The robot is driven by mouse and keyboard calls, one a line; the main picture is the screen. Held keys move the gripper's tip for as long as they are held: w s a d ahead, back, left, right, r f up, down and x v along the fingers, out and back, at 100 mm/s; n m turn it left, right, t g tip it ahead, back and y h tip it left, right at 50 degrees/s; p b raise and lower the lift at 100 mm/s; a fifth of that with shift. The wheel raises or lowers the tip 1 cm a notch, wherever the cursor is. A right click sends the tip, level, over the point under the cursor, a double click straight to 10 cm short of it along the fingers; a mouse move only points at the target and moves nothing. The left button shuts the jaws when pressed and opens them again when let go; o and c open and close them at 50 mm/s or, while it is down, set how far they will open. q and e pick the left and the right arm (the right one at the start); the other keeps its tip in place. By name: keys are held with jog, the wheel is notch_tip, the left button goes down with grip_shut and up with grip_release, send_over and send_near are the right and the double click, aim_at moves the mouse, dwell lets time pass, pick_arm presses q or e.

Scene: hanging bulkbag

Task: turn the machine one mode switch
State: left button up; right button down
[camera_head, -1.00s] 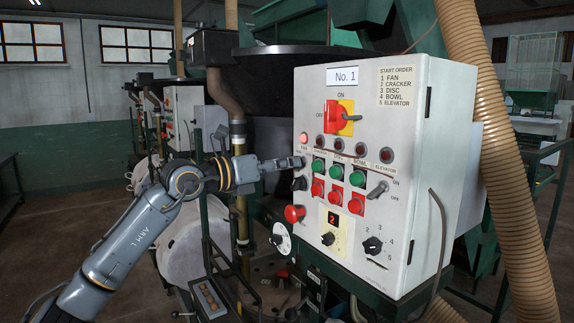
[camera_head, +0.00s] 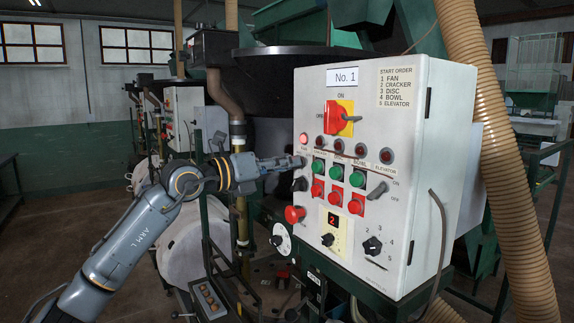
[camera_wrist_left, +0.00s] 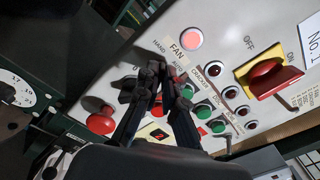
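The No. 1 machine's control box (camera_head: 400,120) is a pale panel with lights, buttons and switches. A black rotary knob (camera_head: 299,185) sits at its left edge, below the red fan light; it also shows in the left wrist view (camera_wrist_left: 127,90), by the HAND and AUTO labels. My left gripper (camera_head: 301,162) is at the panel's left edge, just above this knob. In the left wrist view its fingertips (camera_wrist_left: 163,72) are together and empty, beside the knob and below the FAN label. I cannot tell whether they touch the panel. My right gripper is not in view.
A red and yellow main switch (camera_head: 342,116) is higher on the panel. Green buttons (camera_head: 337,173), red buttons and a red mushroom button (camera_head: 294,214) are close by. A ribbed hose (camera_head: 500,150) stands right of the box.

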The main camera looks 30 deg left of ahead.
pick_arm(q)
jog(key=shift+o, duration=1.4)
jog(key=v, duration=1.2)
